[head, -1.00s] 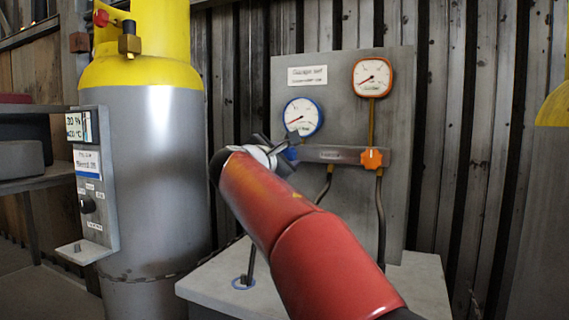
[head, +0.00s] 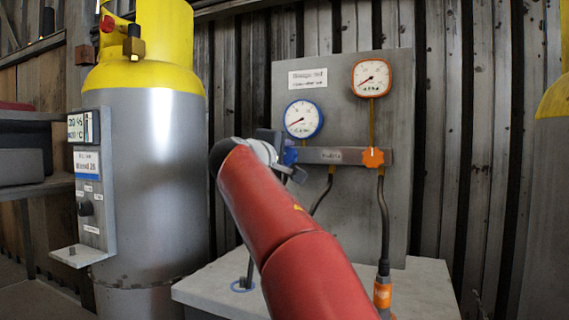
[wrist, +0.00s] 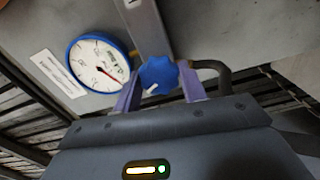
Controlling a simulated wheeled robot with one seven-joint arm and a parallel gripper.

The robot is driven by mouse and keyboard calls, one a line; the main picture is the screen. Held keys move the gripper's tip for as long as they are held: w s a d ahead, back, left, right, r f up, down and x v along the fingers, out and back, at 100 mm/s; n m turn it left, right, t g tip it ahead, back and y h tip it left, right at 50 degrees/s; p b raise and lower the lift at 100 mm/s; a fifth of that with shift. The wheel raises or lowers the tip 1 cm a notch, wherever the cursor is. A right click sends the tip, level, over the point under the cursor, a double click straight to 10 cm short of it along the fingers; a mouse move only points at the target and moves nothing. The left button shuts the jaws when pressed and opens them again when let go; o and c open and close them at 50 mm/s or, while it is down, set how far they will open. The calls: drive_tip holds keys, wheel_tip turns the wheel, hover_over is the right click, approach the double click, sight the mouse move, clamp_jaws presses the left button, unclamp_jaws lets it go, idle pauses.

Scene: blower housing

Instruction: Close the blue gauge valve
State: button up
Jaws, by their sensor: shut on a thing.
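The blue gauge valve (wrist: 158,76) is a lobed knob with a white mark, on the left end of the grey manifold bar. In the wrist view it sits between the two purple fingers of my gripper (wrist: 160,92), which is shut on it. In the head view only a bit of the blue valve (head: 290,155) shows beside my gripper (head: 284,157); my red arm hides part of the area. The blue-rimmed gauge (head: 303,119) is above the valve, its needle pointing to the lower left. The gauge also shows in the wrist view (wrist: 97,64).
An orange valve (head: 373,158) is on the bar's right end, below an orange-rimmed gauge (head: 370,77). A grey and yellow cylinder (head: 155,170) with a control panel stands at left. A grey block (head: 215,292) is below the manifold.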

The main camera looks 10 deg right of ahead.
drive_tip(key=m+b, duration=0.1)
drive_tip(key=m, duration=0.4)
drive_tip(key=shift+b, duration=0.35)
drive_tip(key=shift+m, duration=0.3)
drive_tip(key=o, duration=1)
drive_tip(key=shift+c, duration=0.2)
drive_tip(key=b+v, duration=0.2)
drive_tip(key=v, duration=0.6)
drive_tip(key=shift+w, duration=0.1)
